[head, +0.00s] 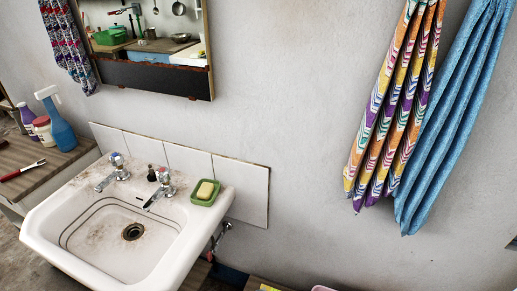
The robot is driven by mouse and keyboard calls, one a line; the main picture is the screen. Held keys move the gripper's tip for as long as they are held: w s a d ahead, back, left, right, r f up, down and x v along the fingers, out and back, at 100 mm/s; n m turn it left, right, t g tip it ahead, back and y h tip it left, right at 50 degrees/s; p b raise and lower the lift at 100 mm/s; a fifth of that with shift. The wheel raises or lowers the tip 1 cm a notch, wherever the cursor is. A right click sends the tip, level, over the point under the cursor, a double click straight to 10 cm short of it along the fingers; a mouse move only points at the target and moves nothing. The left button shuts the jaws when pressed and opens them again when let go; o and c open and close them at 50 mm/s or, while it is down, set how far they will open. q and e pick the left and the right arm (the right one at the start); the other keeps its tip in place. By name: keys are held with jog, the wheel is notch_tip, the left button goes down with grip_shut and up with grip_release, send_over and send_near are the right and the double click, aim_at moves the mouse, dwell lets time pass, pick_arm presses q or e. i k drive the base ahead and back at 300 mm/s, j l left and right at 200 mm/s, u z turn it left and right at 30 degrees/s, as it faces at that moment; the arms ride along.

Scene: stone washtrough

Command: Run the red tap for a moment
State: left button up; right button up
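Two chrome taps stand at the back of a white stained sink. The left tap (113,174) and the right tap (160,188) each have a small coloured mark on top. No running water shows from either spout. The sink basin (95,262) looks empty, with a dark drain hole (132,231) and brown stains. Neither of my grippers is in view.
A green dish with yellow soap (205,192) sits on the sink's right rim. A small dark item (152,173) stands between the taps. A blue spray bottle (60,129) and other bottles stand on the left counter. Cloths (395,105) hang right; a mirror (145,45) hangs above.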

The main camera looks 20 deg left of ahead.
aim_at(163, 173)
jog(key=k+l+u, duration=0.15)
jog(key=u, duration=1.2)
